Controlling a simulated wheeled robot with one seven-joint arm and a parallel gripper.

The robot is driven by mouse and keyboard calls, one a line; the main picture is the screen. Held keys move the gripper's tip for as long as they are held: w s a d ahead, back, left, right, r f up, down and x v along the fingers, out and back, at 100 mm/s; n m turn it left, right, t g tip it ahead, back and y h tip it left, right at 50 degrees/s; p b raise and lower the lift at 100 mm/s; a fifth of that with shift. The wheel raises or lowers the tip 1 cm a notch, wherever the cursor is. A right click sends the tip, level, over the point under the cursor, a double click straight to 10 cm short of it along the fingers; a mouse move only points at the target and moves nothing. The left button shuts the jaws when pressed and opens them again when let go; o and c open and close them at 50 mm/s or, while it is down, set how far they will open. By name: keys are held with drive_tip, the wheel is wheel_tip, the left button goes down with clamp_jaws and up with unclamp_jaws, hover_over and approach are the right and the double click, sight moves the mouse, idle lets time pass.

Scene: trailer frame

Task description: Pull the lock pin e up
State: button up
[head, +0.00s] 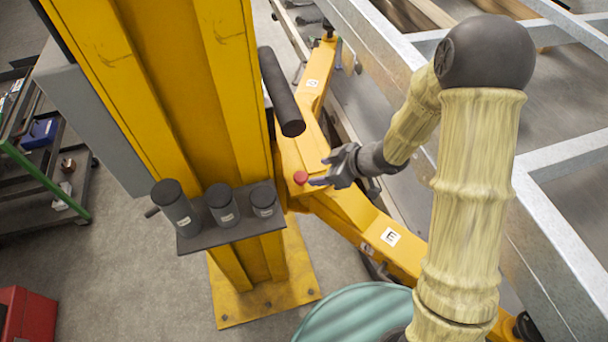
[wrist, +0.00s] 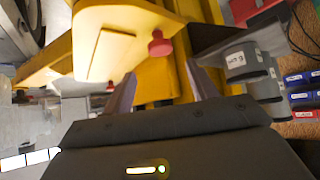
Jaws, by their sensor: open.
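A red pin knob (head: 300,177) sits on the yellow lift arm near the yellow column, just left of my fingertips. A white label E (head: 390,236) marks the yellow arm that runs to the lower right. In the wrist view the red knob (wrist: 160,45) is ahead of the fingertips, roughly centred between them, on the edge of a yellow plate. My gripper (head: 321,171) is open and empty; its two spread fingers also show in the wrist view (wrist: 160,74). I see no contact with the knob. The pin's lower part is hidden.
The yellow column (head: 215,120) stands left, with a dark shelf (head: 228,234) of grey cylinders (head: 222,208). A black padded bar (head: 280,92) juts out above the knob. A grey metal trailer frame (head: 560,230) fills the right. Open floor lies at lower left.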

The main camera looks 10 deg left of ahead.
sight(301, 176)
drive_tip(key=x, duration=0.7)
drive_tip(key=shift+a+f, duration=0.3)
drive_tip(key=shift+f, duration=0.05)
drive_tip(key=shift+c, duration=0.5)
clamp_jaws()
wheel_tip(301, 176, up, 3)
drive_tip(key=p, duration=0.3)
drive_tip(key=shift+r, duration=0.2)
drive_tip(key=shift+w, duration=0.15)
drive_tip(key=shift+r, duration=0.1)
drive_tip(key=shift+o, duration=0.5)
unclamp_jaws()
